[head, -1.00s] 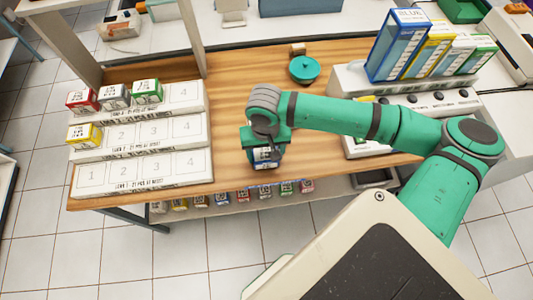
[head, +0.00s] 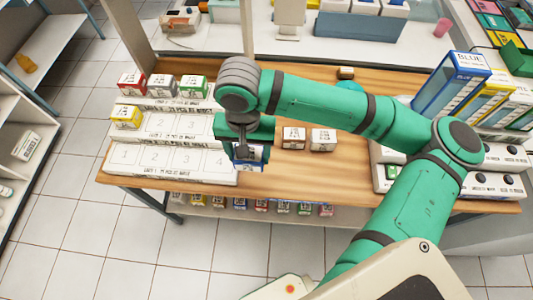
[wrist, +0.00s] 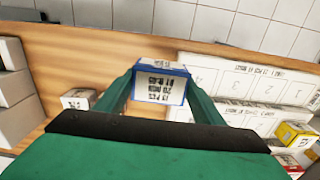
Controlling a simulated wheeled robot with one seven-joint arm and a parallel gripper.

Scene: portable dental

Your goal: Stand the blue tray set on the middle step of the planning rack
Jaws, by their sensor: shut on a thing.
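My gripper (head: 246,150) is shut on the blue tray set (head: 252,158), a small white box with blue edges. It also shows between the fingers in the wrist view (wrist: 162,84). The white stepped planning rack (head: 172,153) stands on the wooden table, left of my gripper; the held box is close to its right end. The middle step (head: 185,125) bears a yellow box (head: 125,116) at its left end, and its visible numbered places are bare. My gripper hides the right ends of the steps. The front step is empty.
Red (head: 132,83), grey (head: 164,86) and green (head: 194,87) boxes stand on the back step. Two brown-edged boxes (head: 293,138) (head: 323,139) stand on the table right of my gripper. Tall blue and yellow binders (head: 452,85) stand at the right. Small boxes line a lower shelf.

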